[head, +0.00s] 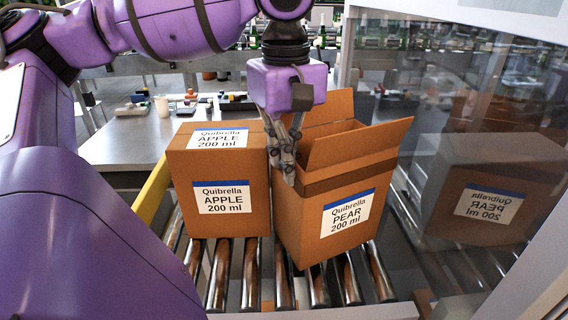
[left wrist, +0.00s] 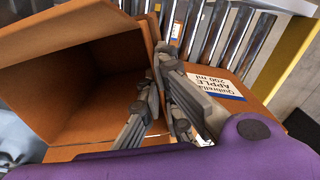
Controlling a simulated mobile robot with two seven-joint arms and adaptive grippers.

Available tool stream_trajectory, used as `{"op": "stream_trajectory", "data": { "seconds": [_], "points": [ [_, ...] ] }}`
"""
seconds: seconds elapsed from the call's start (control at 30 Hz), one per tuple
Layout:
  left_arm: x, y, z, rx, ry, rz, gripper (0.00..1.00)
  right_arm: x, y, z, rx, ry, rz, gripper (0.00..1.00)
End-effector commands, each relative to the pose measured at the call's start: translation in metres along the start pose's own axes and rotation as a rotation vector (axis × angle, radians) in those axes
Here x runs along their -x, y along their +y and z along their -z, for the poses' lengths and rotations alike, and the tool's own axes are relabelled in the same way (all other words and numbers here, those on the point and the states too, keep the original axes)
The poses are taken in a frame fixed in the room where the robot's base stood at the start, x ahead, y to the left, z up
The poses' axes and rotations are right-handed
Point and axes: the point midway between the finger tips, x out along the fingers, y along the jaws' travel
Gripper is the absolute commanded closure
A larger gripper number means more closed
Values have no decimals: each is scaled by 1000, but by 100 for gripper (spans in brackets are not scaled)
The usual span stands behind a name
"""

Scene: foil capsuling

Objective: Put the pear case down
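The pear case (head: 300,225) is an open-topped brown carton with raised flaps and a white, blue-banded PEAR label. It stands turned and slightly tilted over the rollers; I cannot tell whether its base fully rests on them. My left gripper (head: 284,165) points down at its left upper edge. In the left wrist view, the fingers (left wrist: 163,108) straddle the wall of the open, empty-looking case (left wrist: 80,95), one inside and one outside, closed on it. Part of the pinched wall is hidden by the fingers. My right gripper is not in view.
A closed apple case (head: 180,190) stands close to the left on the roller conveyor (head: 252,275). A glass panel (head: 470,100) at the right reflects the pear case. A yellow rail (head: 152,190) runs at the left, and a worktable (head: 125,140) with small items stands behind.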

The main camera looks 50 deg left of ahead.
Motion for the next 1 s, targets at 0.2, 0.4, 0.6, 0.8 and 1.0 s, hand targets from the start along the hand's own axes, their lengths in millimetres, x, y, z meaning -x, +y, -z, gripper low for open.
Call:
{"op": "stream_trajectory", "data": {
  "seconds": [0.2,0.4,0.6,0.8,1.0],
  "points": [
    [-20,0,0,1,0,-3,100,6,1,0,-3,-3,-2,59],
    [-21,0,0,1,1,-2,100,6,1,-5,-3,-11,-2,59],
    [-23,0,0,1,1,-1,88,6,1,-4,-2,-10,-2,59],
    [-23,0,0,2,1,0,77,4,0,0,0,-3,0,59],
    [-22,0,0,2,1,-1,77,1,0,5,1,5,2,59]
  ]
}}
